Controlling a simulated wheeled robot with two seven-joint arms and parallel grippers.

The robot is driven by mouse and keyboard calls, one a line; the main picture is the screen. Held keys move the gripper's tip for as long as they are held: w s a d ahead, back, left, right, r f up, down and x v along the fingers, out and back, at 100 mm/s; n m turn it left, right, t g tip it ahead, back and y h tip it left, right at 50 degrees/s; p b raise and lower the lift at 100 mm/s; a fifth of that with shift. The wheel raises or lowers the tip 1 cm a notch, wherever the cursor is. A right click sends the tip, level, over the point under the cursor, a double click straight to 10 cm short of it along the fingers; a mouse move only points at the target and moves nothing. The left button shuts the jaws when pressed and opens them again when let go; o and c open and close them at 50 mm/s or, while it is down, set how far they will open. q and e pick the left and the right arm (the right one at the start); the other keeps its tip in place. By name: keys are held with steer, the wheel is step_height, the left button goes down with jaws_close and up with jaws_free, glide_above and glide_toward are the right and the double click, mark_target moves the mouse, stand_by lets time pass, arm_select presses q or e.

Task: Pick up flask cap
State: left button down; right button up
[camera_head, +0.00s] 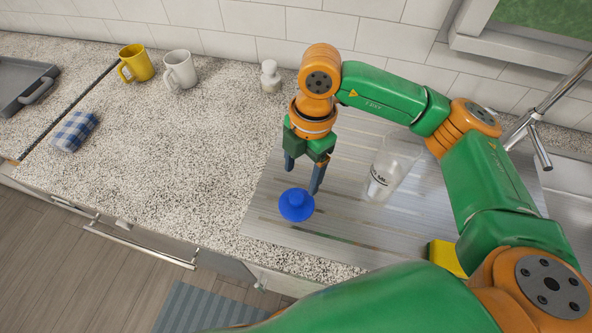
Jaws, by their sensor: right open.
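The blue flask cap (296,205) lies on the ribbed drainboard (268,196) near the counter's front edge. My right gripper (302,177) points down just above and behind the cap, with its two dark fingers apart and nothing visible between them. One fingertip comes close to the cap's upper right edge in the picture; I cannot tell whether it touches. A clear glass flask (385,178) with dark markings stands to the right of the gripper. My left gripper is not in view.
A yellow mug (138,65), a white mug (180,71) and a small white bottle (270,77) stand along the back. A blue checked cloth (75,131) and a grey tray (22,85) are at left. A yellow sponge-like block (446,258) and faucet (540,130) are right. The middle counter is clear.

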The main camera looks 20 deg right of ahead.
mark_target(297, 197)
steer(key=shift+f, duration=0.3)
steer(key=shift+s+a+f+p, duration=0.25)
steer(key=shift+s+f+p, duration=0.15)
steer(key=shift+f+p, duration=0.2)
steer(key=shift+s+a+f+p, duration=0.25)
steer(key=shift+s+f+p, duration=0.1)
steer(key=shift+f+p, duration=0.25)
steer(key=f, duration=0.2)
steer(key=shift+s+a+f+p, duration=0.2)
steer(key=shift+a+f+p, duration=0.05)
steer(key=shift+f+p, duration=0.1)
steer(key=shift+w+d+f, duration=0.1)
steer(key=shift+w+f, duration=0.25)
steer(key=shift+f, duration=0.1)
steer(key=shift+c, duration=0.2)
steer(key=shift+s+r, duration=0.1)
steer(key=shift+s, duration=0.05)
jaws_close()
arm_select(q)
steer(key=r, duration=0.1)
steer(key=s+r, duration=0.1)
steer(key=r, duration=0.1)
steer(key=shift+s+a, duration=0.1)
